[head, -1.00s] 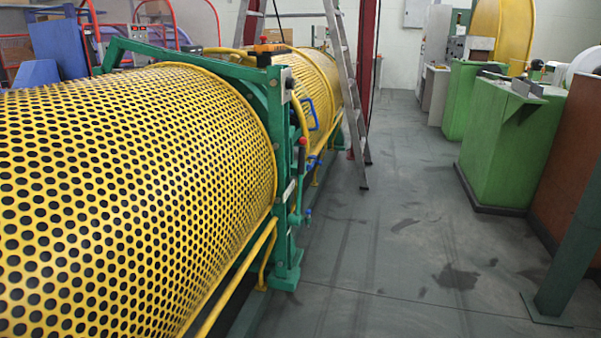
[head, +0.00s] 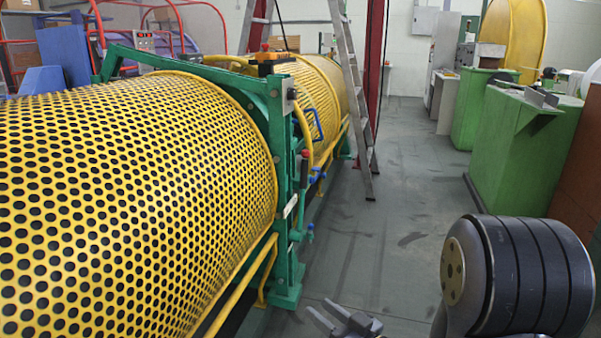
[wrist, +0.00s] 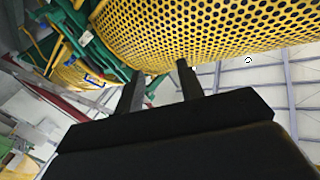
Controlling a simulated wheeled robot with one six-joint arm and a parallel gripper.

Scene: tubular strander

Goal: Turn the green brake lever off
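The green brake lever (head: 302,185) stands nearly upright on the side of the green frame, with a reddish knob at its top. It is beside the end of the yellow perforated drum. My gripper (head: 321,306) is low at the bottom of the head view, in front of and below the lever, and not touching it. In the wrist view my gripper (wrist: 158,82) has its two dark fingers apart with nothing between them. I cannot make out the lever clearly in the wrist view.
The yellow drum guard (head: 130,190) fills the left. The green frame (head: 285,270) stands at its end, with a blue handle (head: 317,125) behind. A stepladder (head: 350,95) stands further back. Green cabinets (head: 520,150) line the right. The floor (head: 400,210) between is clear.

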